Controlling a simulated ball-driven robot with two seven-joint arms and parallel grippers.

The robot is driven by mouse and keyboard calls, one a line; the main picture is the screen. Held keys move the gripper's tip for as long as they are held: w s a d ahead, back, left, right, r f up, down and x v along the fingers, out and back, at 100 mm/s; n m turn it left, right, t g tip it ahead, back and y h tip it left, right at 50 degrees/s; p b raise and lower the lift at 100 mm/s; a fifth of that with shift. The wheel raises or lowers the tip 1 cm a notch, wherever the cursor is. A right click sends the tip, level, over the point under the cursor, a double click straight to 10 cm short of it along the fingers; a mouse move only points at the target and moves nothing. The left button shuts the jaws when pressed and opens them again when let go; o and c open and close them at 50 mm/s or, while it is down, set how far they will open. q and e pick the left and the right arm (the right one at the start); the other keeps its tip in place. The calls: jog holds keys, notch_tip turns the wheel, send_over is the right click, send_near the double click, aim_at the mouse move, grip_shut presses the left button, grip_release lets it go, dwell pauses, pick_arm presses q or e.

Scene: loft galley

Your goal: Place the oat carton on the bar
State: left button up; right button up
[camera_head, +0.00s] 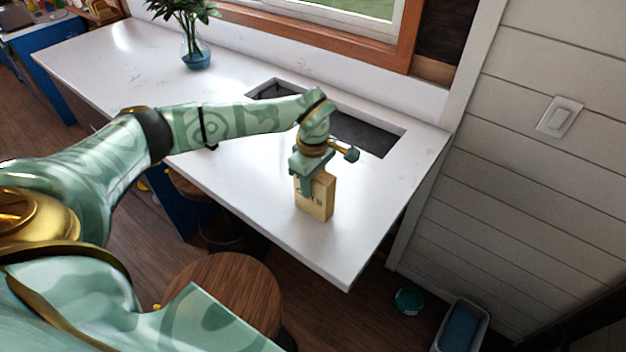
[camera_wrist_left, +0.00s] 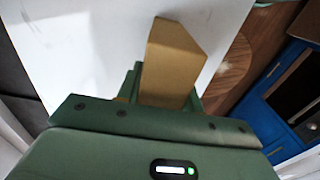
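The oat carton (camera_head: 319,199) is a tan box with dark lettering on its front. It is upright over the near right part of the white bar (camera_head: 262,196); I cannot tell whether its base touches the top. My left gripper (camera_head: 309,183) reaches down from above with its fingers on both sides of the carton's upper part. In the left wrist view the carton (camera_wrist_left: 172,62) sits between the green fingers (camera_wrist_left: 162,95), which look closed on it. The fingers hide part of the carton. My right gripper is out of view.
A dark sink recess (camera_head: 365,133) lies behind the carton. A potted plant (camera_head: 195,54) stands at the far left of the bar. A round wooden stool (camera_head: 232,290) is in front. A bin (camera_head: 462,326) and a green bowl (camera_head: 408,300) are on the floor.

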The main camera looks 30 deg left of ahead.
pick_arm(q)
jog(key=o, duration=0.4)
notch_tip(320, 180, up, 12)
jog(key=shift+r, duration=0.2)
